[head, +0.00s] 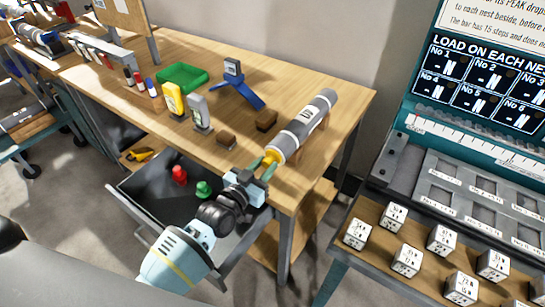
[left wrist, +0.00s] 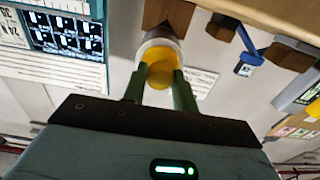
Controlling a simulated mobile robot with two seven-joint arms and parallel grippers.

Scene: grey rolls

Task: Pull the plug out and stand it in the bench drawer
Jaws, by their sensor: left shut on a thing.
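The yellow plug (head: 270,156) sits at the near end of a grey roll (head: 308,120) that lies on wooden blocks on the bench. My left gripper (head: 263,165) is shut on the plug, with its green fingers on either side of it. In the left wrist view the plug (left wrist: 162,74) shows between the fingertips, against the pale end of the roll. I cannot tell how deep it sits in the roll. The bench drawer (head: 128,185) is pulled open below my left arm. A red plug (head: 179,176) and a green plug (head: 203,189) stand in it. My right gripper is out of view.
At right, a teal station (head: 420,90) holds several white numbered cubes (head: 406,260). My arm covers part of the drawer.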

